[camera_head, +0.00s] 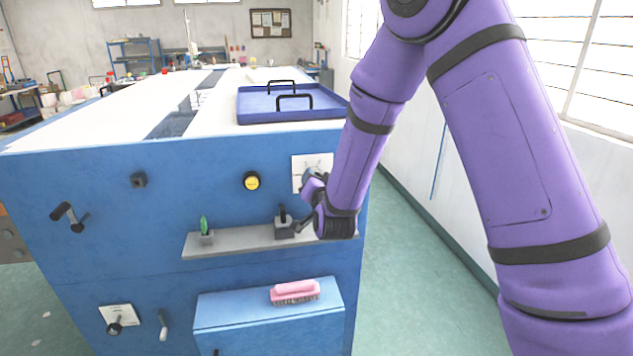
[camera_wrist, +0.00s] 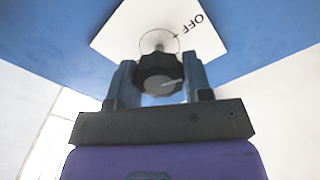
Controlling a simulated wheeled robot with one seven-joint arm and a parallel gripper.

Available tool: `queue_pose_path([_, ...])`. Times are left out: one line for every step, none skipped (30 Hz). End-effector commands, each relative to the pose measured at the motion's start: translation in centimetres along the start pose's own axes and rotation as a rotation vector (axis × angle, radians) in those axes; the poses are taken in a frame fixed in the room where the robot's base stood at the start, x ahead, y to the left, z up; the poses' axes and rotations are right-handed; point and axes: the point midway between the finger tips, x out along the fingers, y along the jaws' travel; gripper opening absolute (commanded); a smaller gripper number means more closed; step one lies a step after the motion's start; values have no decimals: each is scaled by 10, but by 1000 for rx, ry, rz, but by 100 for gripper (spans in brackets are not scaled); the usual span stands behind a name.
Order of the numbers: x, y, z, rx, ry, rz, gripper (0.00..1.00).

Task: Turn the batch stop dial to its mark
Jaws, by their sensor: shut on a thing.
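The dial is a black knob (camera_wrist: 160,75) with a light pointer line on its face, in the middle of the wrist view. Behind it is a white plate (camera_wrist: 118,38) with a thin circle and the word OFF beside a small mark at the upper right. My gripper (camera_wrist: 158,82) has one finger on each side of the knob and is shut on it. The pointer line lies nearly level and does not line up with the OFF mark. In the head view the white plate (camera_head: 300,163) is at the upper right of the blue cabinet front; my wrist hides most of the knob.
A grey shelf (camera_head: 235,243) with a green-topped item (camera_head: 204,226) and a dark holder (camera_head: 284,229) lies just below my gripper. A yellow button (camera_head: 252,181) and a black lever (camera_head: 68,214) are to the left. A pink brush (camera_head: 295,291) lies on a blue box (camera_head: 240,308). A blue tray (camera_head: 262,112) is on top.

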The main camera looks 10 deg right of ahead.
Motion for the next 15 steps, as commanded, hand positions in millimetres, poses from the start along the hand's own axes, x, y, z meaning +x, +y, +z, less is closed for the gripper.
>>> queue_pose_path([0, 1, 0, 43, 1, 2, 22])
queue_pose_path([0, 1, 0, 72, 1, 2, 22])
queue_pose_path([0, 2, 0, 111, 1, 2, 22])
queue_pose_path([0, 1, 0, 140, 1, 2, 22])
queue_pose_path([0, 2, 0, 168, 1, 2, 22])
queue_pose_path([0, 2, 0, 206, 1, 2, 22])
queue_pose_path([0, 2, 0, 234, 1, 2, 22])
queue_pose_path([0, 2, 0, 263, 1, 2, 22])
queue_pose_path([0, 2, 0, 300, 1, 2, 22])
queue_pose_path([0, 2, 0, 328, 0, 2, 22])
queue_pose_path([0, 2, 0, 356, 0, 2, 22])
queue_pose_path([0, 2, 0, 391, 0, 2, 22])
queue_pose_path([0, 2, 0, 418, 0, 2, 22])
queue_pose_path([0, 2, 0, 442, 0, 2, 22])
queue_pose_path([0, 2, 0, 475, 0, 2, 22])
